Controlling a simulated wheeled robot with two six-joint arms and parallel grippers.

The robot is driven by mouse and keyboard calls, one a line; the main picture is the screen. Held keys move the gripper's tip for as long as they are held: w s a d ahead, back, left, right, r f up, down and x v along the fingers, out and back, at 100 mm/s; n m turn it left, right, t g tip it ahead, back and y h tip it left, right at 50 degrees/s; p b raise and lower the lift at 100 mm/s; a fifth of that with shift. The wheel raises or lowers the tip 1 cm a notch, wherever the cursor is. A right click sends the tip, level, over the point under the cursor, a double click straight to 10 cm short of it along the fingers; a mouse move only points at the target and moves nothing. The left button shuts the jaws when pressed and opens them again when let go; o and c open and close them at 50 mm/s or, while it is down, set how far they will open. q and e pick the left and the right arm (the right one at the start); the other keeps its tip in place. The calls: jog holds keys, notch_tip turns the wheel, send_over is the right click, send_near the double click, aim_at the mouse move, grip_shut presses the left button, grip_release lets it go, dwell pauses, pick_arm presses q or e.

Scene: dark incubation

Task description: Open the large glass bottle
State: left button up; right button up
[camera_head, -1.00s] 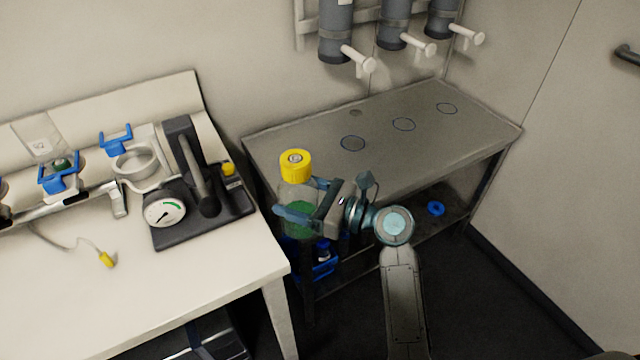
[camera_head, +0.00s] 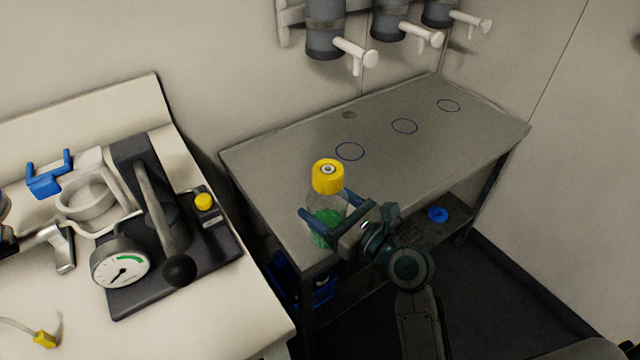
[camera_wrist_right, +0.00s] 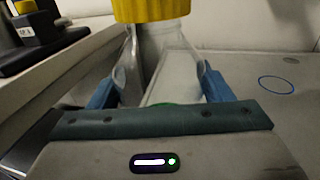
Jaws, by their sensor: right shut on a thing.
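The large glass bottle (camera_head: 327,203) is clear, with a yellow cap (camera_head: 328,175) on its top and green contents low inside. It is upright at the left front part of the grey table. My right gripper (camera_head: 322,224) is shut on the bottle's body below the cap. In the right wrist view the blue fingers (camera_wrist_right: 161,90) sit on both sides of the glass, and the yellow cap (camera_wrist_right: 152,8) is cut off by the top edge. Whether the bottle's base touches the table cannot be told. My left gripper is not in view.
The grey table (camera_head: 270,165) has blue circles marked on its clear top. A white bench (camera_head: 220,310) at left holds a press-like device with a gauge (camera_head: 121,266) and a black ball handle. Dispensers with white taps (camera_head: 355,50) hang above. A blue ring (camera_head: 438,215) lies on the lower shelf.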

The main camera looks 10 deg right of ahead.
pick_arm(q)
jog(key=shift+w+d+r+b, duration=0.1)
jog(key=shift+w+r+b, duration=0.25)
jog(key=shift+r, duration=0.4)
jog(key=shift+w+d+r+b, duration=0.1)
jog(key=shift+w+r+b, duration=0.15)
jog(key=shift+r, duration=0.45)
pick_arm(e)
jog(key=shift+w+d+f, duration=0.25)
jog(key=shift+w+f, duration=0.5)
jog(key=shift+w, duration=1.3)
jog(key=shift+w+d+f, duration=0.3)
jog(key=shift+w+f, duration=0.5)
jog(key=shift+w, duration=1.2)
jog(key=shift+w+d+f, duration=0.25)
jog(key=shift+w+f, duration=0.5)
jog(key=shift+w, duration=1.3)
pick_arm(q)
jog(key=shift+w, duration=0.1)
pick_arm(e)
jog(key=o, duration=1.9)
jog(key=shift+f, duration=0.15)
